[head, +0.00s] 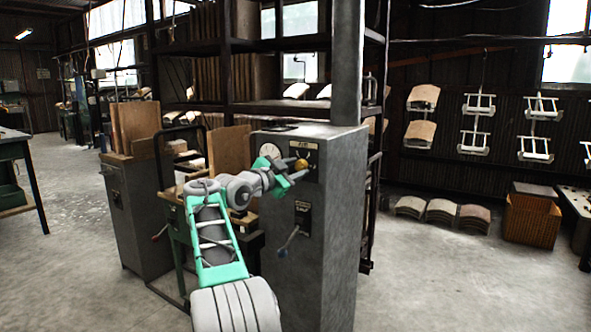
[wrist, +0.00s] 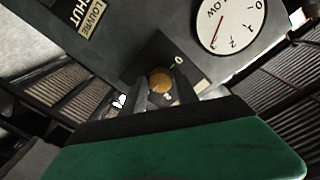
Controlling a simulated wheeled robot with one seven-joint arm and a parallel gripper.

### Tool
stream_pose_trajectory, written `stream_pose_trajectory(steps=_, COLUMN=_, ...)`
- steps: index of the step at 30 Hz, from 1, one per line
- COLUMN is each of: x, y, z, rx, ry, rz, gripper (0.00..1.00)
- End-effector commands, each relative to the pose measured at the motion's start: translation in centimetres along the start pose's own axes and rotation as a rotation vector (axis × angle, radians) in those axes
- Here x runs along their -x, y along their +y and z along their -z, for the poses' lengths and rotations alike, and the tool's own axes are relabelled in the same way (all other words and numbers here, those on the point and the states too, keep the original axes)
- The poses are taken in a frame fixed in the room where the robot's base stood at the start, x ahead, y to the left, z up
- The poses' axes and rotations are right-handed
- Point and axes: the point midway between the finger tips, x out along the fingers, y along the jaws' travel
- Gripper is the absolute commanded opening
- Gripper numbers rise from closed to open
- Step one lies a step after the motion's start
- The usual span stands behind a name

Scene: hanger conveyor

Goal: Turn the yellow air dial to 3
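The yellow air dial (head: 302,164) is a small round knob on the upper front of a grey control cabinet (head: 340,220). In the wrist view the dial (wrist: 161,81) sits between my gripper's two dark fingers. My gripper (head: 293,172) is at the cabinet face, its fingers apart, one on each side of the dial. I cannot tell whether they touch it. A 0 and a 2 show beside the dial, but its pointer is not readable. A white flow gauge (wrist: 228,24) with a red needle is on the same panel.
Below the dial is a lever (head: 288,240) with a dark plate; the wrist view shows a louvre label (wrist: 95,18) marked shut. Racks with boards stand behind. Hanging carriers (head: 478,120) are at right.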

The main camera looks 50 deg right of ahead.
Motion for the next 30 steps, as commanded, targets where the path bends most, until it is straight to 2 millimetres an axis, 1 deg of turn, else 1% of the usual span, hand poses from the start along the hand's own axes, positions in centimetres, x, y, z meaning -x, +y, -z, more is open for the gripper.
stream_pose_trajectory(steps=1, x=0.0, y=0.0, z=0.0, rx=0.0, ry=0.0, rz=0.0, gripper=0.41)
stream_pose_trajectory(steps=6, x=0.0, y=0.0, z=0.0, rx=0.0, ry=0.0, rz=0.001, gripper=0.53)
stream_pose_trajectory(steps=12, x=0.0, y=-0.1, z=0.1, rx=0.0, ry=0.001, rz=0.001, gripper=0.53)
stream_pose_trajectory(steps=14, x=0.3, y=-0.1, z=0.1, rx=0.001, ry=0.0, rz=0.002, gripper=0.53)
stream_pose_trajectory(steps=17, x=1.8, y=-0.2, z=0.1, rx=0.001, ry=-0.001, rz=0.003, gripper=0.53)
stream_pose_trajectory(steps=21, x=4.7, y=-0.3, z=0.2, rx=0.001, ry=-0.002, rz=0.005, gripper=0.53)
stream_pose_trajectory(steps=24, x=6.5, y=-0.2, z=0.1, rx=0.001, ry=-0.001, rz=0.003, gripper=0.53)
stream_pose_trajectory(steps=27, x=7.6, y=-0.1, z=0.1, rx=0.001, ry=-0.001, rz=0.002, gripper=0.53)
stream_pose_trajectory(steps=30, x=7.9, y=0.0, z=0.0, rx=0.002, ry=0.0, rz=0.0, gripper=0.53)
